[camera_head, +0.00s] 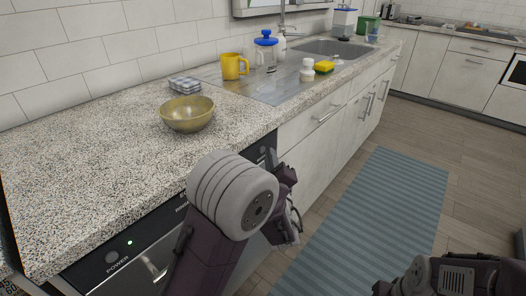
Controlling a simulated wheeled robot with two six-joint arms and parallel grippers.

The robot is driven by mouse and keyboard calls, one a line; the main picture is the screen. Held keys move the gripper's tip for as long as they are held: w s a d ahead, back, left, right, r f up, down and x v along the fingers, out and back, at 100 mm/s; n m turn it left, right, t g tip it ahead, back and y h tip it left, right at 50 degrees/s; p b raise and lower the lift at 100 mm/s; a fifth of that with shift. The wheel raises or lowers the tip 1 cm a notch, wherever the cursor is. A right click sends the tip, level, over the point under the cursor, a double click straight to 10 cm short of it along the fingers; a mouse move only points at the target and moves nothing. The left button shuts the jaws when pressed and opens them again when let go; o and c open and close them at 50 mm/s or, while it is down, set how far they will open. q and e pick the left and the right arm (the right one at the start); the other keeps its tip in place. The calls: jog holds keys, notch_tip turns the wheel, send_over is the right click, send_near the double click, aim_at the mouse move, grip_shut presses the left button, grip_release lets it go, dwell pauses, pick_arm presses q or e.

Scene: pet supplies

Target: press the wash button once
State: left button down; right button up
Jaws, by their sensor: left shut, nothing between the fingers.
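The dishwasher's dark control panel (148,231) runs under the counter edge. A round button (112,256) with a POWER label and a lit green light (129,242) sits at its left end. Another label shows only in part beside my left wrist. I cannot make out the wash button, as my left arm covers the middle of the panel. My left gripper (285,216) is shut and empty, in front of the panel's right part. Whether it touches the panel cannot be told. Part of my right arm shows at the lower right, its fingertips out of view.
A gold bowl (187,113) stands on the speckled counter (90,165). Behind it are a yellow mug (231,67), a blue-lidded jar (265,50), a sponge (324,67) and a sink (335,48). A blue striped mat (375,215) lies on the floor.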

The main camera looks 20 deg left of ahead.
pick_arm(q)
jog(key=shift+s+d, duration=0.1)
jog(key=shift+d, duration=0.15)
jog(key=d, duration=0.1)
jog(key=s+d, duration=0.1)
jog(key=d, duration=0.2)
jog(key=shift+s+d+b, duration=0.3)
jog(key=shift+s+d, duration=0.05)
jog(key=shift+f, duration=0.1)
dwell(0.6)
